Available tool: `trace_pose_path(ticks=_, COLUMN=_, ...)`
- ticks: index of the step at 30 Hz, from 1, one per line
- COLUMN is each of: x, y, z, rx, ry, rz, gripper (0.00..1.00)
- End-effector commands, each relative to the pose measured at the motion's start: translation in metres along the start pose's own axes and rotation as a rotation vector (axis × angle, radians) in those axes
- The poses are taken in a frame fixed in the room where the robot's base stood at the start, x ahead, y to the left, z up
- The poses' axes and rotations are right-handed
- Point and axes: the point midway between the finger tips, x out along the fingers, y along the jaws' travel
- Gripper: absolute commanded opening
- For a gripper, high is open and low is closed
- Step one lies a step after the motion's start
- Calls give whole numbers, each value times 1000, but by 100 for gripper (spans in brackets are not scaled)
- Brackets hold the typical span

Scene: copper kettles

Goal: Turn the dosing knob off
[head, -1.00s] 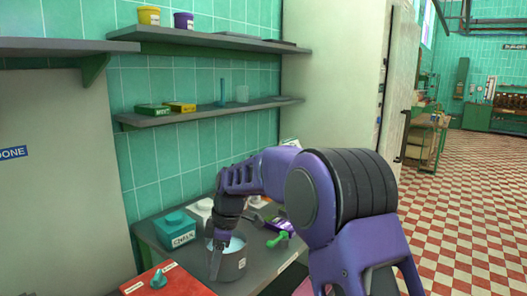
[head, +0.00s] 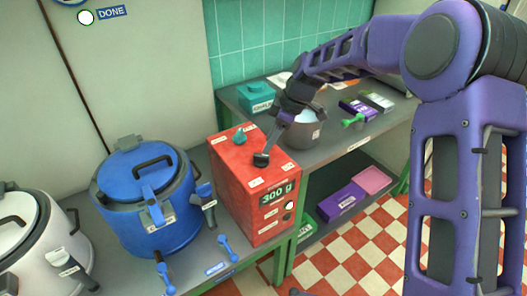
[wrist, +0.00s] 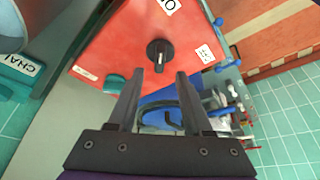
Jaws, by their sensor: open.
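The red dosing box (head: 232,190) stands on the counter with a green "300 g" display on its front. It has a black knob (head: 261,160) and a teal knob (head: 239,136) on top. In the wrist view the black knob (wrist: 160,55) lies just beyond and between the tips of my gripper (wrist: 160,73), its light pointer line roughly along the fingers. My gripper is open and empty; I cannot tell whether it touches the knob. The teal knob (wrist: 115,84) is beside the left finger. Labels surround the black knob; one reads like "ON", upside down.
A blue kettle (head: 150,215) and a white kettle (head: 35,235) stand left of the box. The floor at right is clear.

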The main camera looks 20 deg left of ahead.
Motion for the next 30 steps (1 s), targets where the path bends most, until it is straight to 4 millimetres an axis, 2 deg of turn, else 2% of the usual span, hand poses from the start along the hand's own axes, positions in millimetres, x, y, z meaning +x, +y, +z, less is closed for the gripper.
trace_pose_path(ticks=3, x=23, y=-1, z=-1, rx=-1, ry=0, rz=-2, gripper=50)
trace_pose_path(ticks=9, x=45, y=0, z=0, rx=-1, ry=0, rz=-1, gripper=50)
trace_pose_path(ticks=20, x=51, y=0, z=0, rx=0, ry=0, rz=1, gripper=50)
trace_pose_path(ticks=23, x=51, y=0, z=0, rx=0, ry=0, rz=1, gripper=36)
trace_pose_path(ticks=28, x=51, y=0, z=0, rx=0, ry=0, rz=1, gripper=5)
trace_pose_path(ticks=29, x=51, y=0, z=0, rx=0, ry=0, rz=1, gripper=0)
trace_pose_path(ticks=30, x=51, y=0, z=0, rx=-1, ry=0, rz=1, gripper=0)
